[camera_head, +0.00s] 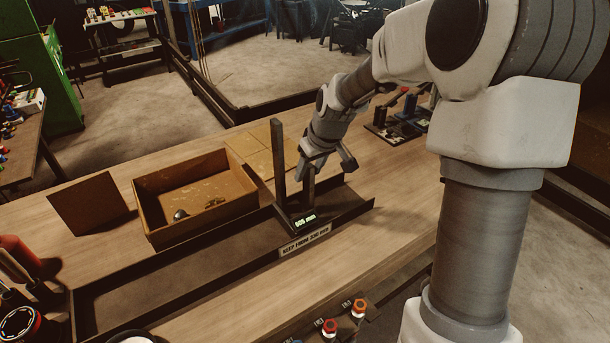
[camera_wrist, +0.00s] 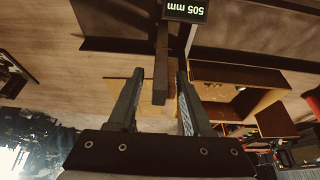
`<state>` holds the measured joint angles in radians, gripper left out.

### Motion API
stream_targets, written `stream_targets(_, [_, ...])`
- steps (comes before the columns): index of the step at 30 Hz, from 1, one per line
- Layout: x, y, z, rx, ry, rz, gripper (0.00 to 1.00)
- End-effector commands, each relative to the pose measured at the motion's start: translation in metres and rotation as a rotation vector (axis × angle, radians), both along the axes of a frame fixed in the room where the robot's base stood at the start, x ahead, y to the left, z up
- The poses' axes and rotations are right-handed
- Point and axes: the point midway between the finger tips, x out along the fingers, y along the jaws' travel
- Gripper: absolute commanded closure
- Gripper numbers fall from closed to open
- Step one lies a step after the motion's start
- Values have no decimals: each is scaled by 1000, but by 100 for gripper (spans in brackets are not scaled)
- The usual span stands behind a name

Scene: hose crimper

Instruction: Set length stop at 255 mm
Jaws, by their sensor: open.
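The length stop (camera_head: 279,165) is a tall dark post on a small carriage in the channel. Its display (camera_head: 305,219) is lit. In the wrist view the display (camera_wrist: 186,10) appears upside down and reads 505 mm. My gripper (camera_head: 328,172) is open and empty, just right of the post in the head view. In the wrist view the post (camera_wrist: 161,70) shows between the two fingers of my gripper (camera_wrist: 160,74), with gaps on both sides. I cannot tell whether the post is within the fingers' depth.
The long dark channel (camera_head: 150,290) runs along the wooden bench (camera_head: 390,225), clear to the stop's left. An open brown box (camera_head: 157,222) with small parts stands behind it. A label plate (camera_head: 305,241) is on its front edge. Red and orange knobs (camera_head: 330,326) stand at the front.

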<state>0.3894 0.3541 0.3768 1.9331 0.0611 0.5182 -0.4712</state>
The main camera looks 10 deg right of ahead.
Motion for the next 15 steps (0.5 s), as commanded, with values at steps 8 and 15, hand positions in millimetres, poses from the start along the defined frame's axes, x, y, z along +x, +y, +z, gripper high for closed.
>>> stream_targets(8, [12,4,-30,0,1,0,50])
stream_targets(15, [14,5,-34,0,-1,-1,50])
